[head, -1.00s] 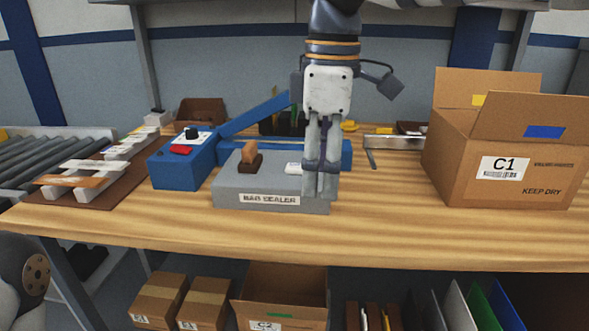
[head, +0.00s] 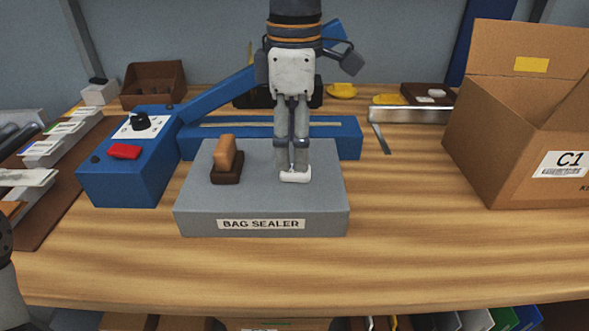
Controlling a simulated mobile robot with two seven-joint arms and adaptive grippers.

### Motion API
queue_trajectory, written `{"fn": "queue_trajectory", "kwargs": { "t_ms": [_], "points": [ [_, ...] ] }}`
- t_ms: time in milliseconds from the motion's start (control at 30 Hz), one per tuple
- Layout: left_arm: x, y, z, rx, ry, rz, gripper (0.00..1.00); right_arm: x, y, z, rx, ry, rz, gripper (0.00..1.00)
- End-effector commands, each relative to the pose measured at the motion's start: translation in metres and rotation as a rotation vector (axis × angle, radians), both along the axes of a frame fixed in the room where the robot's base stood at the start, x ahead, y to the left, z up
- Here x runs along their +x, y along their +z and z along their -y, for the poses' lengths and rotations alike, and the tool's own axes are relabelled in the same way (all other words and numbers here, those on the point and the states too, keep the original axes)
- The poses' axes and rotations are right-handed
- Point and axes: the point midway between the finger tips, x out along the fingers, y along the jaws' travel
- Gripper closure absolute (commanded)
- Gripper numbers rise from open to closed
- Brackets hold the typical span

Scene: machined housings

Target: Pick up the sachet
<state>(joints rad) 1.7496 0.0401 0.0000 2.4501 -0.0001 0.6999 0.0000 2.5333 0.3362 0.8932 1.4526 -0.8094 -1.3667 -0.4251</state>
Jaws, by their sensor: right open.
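The sachet (head: 295,175) is a small white flat piece on the right part of the grey bag sealer platform (head: 262,222). My right gripper (head: 294,166) points straight down over the sachet. Its fingers are open, and the tips are at or just above the sachet's back part, which they partly hide. I cannot tell whether they touch it.
A brown block on a dark base (head: 227,160) stands left on the platform. The sealer's blue body (head: 125,180) and bar are left and behind. A cardboard box (head: 495,150) stands at right. The front tabletop is clear.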

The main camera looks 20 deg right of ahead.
Motion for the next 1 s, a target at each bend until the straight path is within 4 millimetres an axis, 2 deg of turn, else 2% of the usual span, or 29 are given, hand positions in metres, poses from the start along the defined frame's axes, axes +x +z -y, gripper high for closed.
{"fn": "queue_trajectory", "kwargs": {
  "t_ms": [100,200,467,600,667,1000],
  "points": [
    [-0.002,-0.002,0.000,0.000,0.000,-0.006,0.60,0.004,-0.026,-0.003,0.001,0.002,-0.009,0.47],
    [-0.001,-0.001,0.000,0.000,0.000,-0.004,0.60,0.003,-0.039,-0.002,0.000,0.002,-0.004,0.47],
    [-0.001,-0.001,0.000,0.000,0.000,-0.004,0.60,0.004,-0.043,-0.002,0.000,0.001,0.000,0.47],
    [-0.001,-0.001,0.000,0.000,0.000,-0.004,0.60,0.004,-0.043,-0.002,-0.001,0.001,0.000,0.78],
    [-0.001,-0.001,0.000,0.000,0.000,-0.004,0.60,0.004,-0.043,-0.002,-0.001,0.001,0.000,0.90],
    [-0.001,-0.001,0.000,0.000,0.000,-0.004,0.60,0.004,-0.041,-0.002,-0.001,0.001,0.000,0.90]
  ]
}}
